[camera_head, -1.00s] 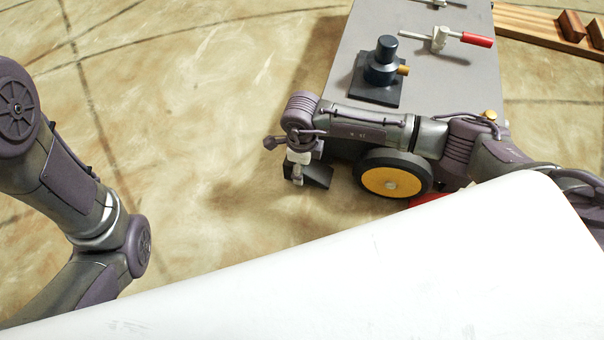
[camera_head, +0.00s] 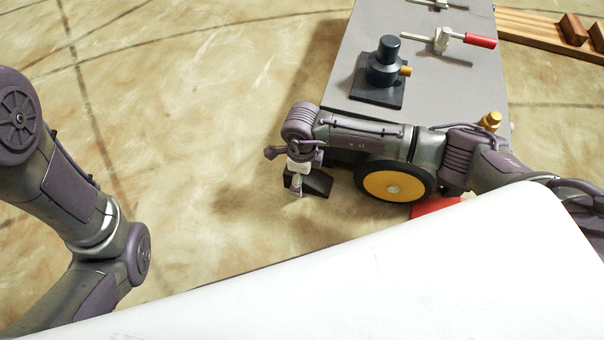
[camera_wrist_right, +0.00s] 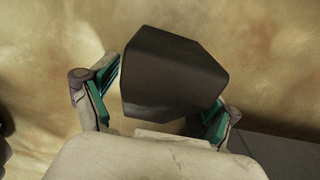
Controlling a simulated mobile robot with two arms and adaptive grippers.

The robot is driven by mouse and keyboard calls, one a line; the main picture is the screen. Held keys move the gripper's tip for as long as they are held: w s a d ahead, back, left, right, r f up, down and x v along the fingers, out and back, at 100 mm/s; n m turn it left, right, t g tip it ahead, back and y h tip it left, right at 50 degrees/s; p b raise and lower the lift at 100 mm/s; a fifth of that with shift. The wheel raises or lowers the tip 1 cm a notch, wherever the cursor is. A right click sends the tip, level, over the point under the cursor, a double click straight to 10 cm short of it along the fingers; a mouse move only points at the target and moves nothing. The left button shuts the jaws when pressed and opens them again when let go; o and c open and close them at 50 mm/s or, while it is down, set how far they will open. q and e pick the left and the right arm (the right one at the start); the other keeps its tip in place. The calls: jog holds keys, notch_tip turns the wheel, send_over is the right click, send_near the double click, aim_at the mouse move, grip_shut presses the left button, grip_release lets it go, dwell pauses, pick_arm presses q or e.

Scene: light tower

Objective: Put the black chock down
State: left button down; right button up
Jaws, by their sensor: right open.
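The black chock (camera_wrist_right: 172,72) is a dark wedge-like block between the spread fingers of my right gripper (camera_wrist_right: 163,95) in the right wrist view. The green-padded fingers stand open on either side of it; a narrow gap shows at the left finger, and contact at the right one is unclear. In the head view the chock (camera_head: 319,184) shows low beside my right gripper (camera_head: 296,185), left of the cart's yellow wheel. It appears to be at floor level, but its underside is hidden. My left arm shows, but its gripper is out of view.
A grey cart (camera_head: 440,85) with a yellow wheel (camera_head: 396,185) stands right of the chock. It carries a dark post on a plate (camera_head: 383,72) and a red-handled clamp (camera_head: 480,40). A wooden rack (camera_head: 540,28) lies behind. Floor to the left is clear.

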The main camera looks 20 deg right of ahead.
notch_tip(320, 180, up, 12)
jog(key=p, duration=0.9)
jog(key=shift+r+p, duration=0.2)
jog(key=shift+p, duration=0.1)
